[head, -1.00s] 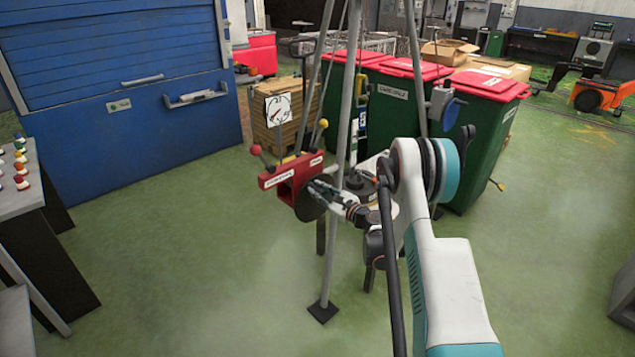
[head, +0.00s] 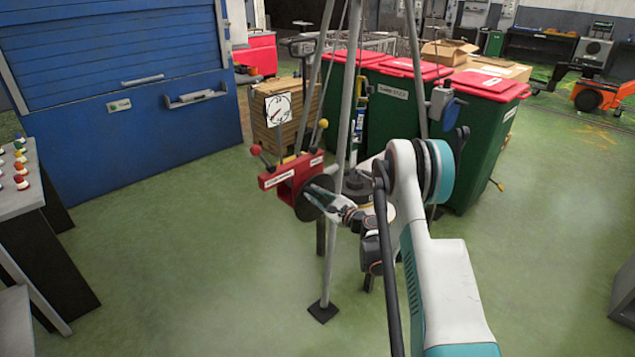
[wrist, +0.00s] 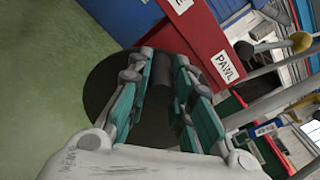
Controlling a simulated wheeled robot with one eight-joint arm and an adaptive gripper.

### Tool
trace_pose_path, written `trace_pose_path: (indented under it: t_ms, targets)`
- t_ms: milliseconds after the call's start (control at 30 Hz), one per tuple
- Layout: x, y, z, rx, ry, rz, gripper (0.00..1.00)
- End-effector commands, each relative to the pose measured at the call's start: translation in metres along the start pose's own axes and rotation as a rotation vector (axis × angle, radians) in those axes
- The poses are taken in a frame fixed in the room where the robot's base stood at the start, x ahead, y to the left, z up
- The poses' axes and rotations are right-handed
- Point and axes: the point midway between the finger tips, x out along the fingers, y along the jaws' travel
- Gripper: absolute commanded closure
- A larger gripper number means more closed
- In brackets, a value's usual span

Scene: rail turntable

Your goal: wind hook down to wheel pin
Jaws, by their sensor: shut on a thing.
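A red winch (head: 277,178) with a dark round crank disc (head: 301,207) is fixed to a grey tripod leg. The wrist view shows the red housing (wrist: 190,38) with a PAWL label and the dark disc (wrist: 103,88). My gripper (head: 314,197) is at the disc's face. In the wrist view my gripper (wrist: 163,92) is shut on a dark crank handle (wrist: 164,88) between its green-padded fingers. A hook and a wheel pin cannot be made out; the area under the tripod is partly hidden by my arm.
Tripod legs (head: 334,170) stand close around my arm. A white dial (head: 278,108) is above the winch. Red-lidded green bins (head: 483,130) stand behind. A blue cabinet (head: 120,140) is at left.

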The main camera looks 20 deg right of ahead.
Motion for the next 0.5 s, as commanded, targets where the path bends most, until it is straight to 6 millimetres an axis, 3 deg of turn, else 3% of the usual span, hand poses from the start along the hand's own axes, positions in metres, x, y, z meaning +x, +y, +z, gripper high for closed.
trace_pose_path:
  t_ms: [500]
  targets:
    - [-0.0002,0.0105,-0.0013,-0.099,0.000,0.002,1.00]
